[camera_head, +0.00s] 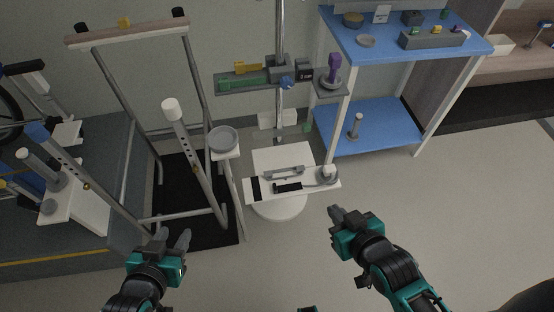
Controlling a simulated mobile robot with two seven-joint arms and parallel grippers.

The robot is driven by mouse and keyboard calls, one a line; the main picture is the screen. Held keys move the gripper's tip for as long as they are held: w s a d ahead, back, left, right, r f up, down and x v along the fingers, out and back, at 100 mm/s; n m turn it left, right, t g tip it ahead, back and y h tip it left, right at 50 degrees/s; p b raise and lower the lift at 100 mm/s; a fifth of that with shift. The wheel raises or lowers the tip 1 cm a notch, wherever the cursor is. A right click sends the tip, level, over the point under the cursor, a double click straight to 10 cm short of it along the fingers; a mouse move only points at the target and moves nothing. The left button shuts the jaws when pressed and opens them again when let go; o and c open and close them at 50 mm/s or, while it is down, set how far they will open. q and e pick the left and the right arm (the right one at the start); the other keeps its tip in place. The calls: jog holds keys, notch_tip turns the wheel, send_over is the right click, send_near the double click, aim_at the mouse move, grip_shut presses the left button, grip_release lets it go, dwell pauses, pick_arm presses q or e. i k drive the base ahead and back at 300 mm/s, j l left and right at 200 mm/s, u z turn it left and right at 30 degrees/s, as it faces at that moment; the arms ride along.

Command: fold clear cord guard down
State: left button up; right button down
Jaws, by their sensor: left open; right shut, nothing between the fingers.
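I cannot clearly pick out a clear cord guard. A white platform (311,190) at the middle carries a thin grey bar-shaped part (285,173), a black grip-like part (288,187) and a round grey part (328,180) at its right end. Whether one of these is the guard is too small to tell. My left gripper (174,237) is open and empty, low and left of the platform. My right gripper (336,212) is shut and empty, just below and right of the platform's right end. Neither gripper appears to touch anything.
A pole-mounted grey shelf (230,86) holds yellow and green parts. A blue-shelved cart (385,126) stands at the right back. A walker-like frame (128,35) and a small white stand with a grey dish (223,138) are at the left. Floor (455,210) at the right is clear.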

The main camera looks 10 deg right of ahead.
aim_at(306, 127)
jog(key=l+u, duration=0.1)
jog(key=u, duration=0.6)
jog(key=l+u, duration=0.75)
jog(key=k+l, duration=0.1)
jog(key=l, duration=0.3)
jog(key=k+l+u, duration=0.1)
jog(key=l, duration=0.25)
jog(key=k+l, duration=0.1)
jog(key=l, duration=0.3)
jog(key=k+l+u, duration=0.1)
jog(key=l, duration=0.25)
